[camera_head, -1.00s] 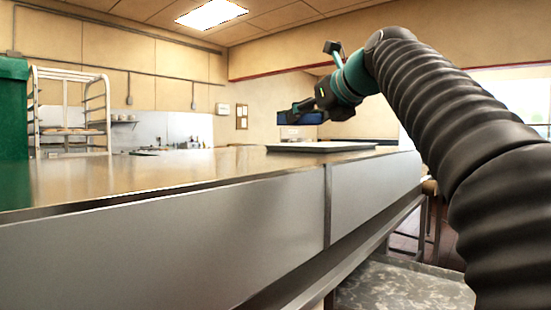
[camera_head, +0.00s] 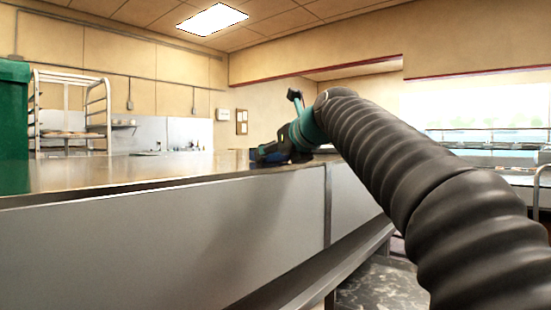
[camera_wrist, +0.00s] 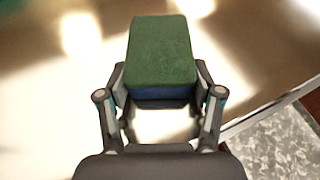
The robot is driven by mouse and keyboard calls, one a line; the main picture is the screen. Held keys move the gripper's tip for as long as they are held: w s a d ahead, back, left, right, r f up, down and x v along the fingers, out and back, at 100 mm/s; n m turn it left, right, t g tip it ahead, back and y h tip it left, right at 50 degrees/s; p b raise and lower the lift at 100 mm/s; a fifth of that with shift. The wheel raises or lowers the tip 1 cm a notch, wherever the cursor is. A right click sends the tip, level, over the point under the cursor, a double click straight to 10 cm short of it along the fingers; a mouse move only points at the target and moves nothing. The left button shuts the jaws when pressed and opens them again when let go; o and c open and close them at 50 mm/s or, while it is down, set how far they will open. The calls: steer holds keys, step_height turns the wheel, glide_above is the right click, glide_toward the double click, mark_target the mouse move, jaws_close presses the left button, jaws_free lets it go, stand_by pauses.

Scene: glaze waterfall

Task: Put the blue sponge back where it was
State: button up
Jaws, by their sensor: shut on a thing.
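The sponge (camera_wrist: 162,50) has a green face and a blue body. In the wrist view my gripper (camera_wrist: 160,82) is shut on it, with one finger on each side of its near end. In the head view the blue side of the sponge (camera_head: 268,155) shows low over the steel counter (camera_head: 120,172), partly hidden by my gripper (camera_head: 272,152). I cannot tell whether the sponge touches the counter top.
A green container (camera_head: 12,125) stands at the left on the counter. A wheeled-style rack (camera_head: 68,105) stands beyond it. The counter's edge (camera_wrist: 270,108) is close at the right in the wrist view. The counter left of my gripper looks clear.

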steer(key=shift+f, duration=0.1)
steer(key=o, duration=0.9)
steer(key=shift+o, duration=0.2)
steer(key=shift+s+d+r, duration=0.1)
steer(key=shift+r, duration=0.1)
steer(key=v, duration=1.1)
steer(key=shift+s, duration=0.3)
steer(key=shift+d, duration=0.15)
